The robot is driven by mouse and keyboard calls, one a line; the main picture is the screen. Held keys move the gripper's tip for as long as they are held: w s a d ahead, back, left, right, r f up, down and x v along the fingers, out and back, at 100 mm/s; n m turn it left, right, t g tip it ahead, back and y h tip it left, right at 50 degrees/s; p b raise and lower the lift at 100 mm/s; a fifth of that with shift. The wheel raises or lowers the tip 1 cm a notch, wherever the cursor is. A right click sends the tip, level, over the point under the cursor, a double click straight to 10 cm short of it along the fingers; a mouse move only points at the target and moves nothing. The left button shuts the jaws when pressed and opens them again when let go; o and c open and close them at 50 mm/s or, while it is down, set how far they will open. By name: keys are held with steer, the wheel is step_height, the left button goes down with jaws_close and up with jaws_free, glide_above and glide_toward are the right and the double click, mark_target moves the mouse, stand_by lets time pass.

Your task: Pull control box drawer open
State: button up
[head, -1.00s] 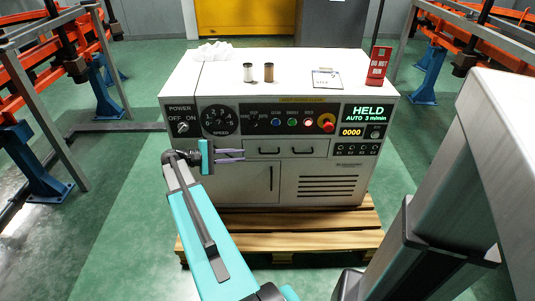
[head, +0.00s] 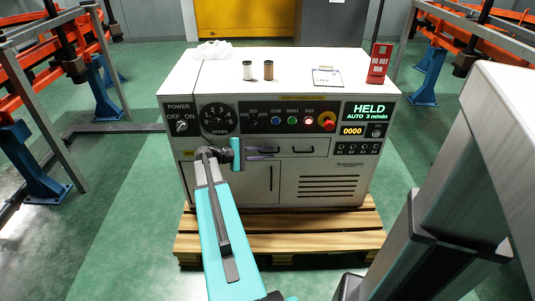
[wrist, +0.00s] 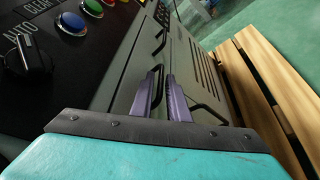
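The control box drawer (head: 288,146) is a pale front with two black handles, below the control panel. It looks flush with the box front. My gripper (head: 272,153) reaches its left handle from the left in the head view. In the wrist view, the two purple fingers (wrist: 162,82) stand apart, with a dark drawer handle (wrist: 158,74) showing at the gap between their tips. I cannot tell whether they touch it. The fingers hide most of that handle in the head view; the right handle (head: 303,150) is clear.
The control box (head: 205,75) stands on a wooden pallet (head: 280,243). Knobs and buttons (head: 293,121) sit just above the drawer, and a cabinet door (head: 235,185) lies below. Two spools, a clipboard (head: 327,77) and a red sign (head: 379,63) are on top. Green floor is open in front.

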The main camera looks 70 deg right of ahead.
steer(key=shift+s+d, duration=0.15)
steer(key=shift+s, duration=0.05)
steer(key=shift+c, duration=0.5)
jaws_close()
steer(key=shift+f, duration=0.1)
stand_by(0.7)
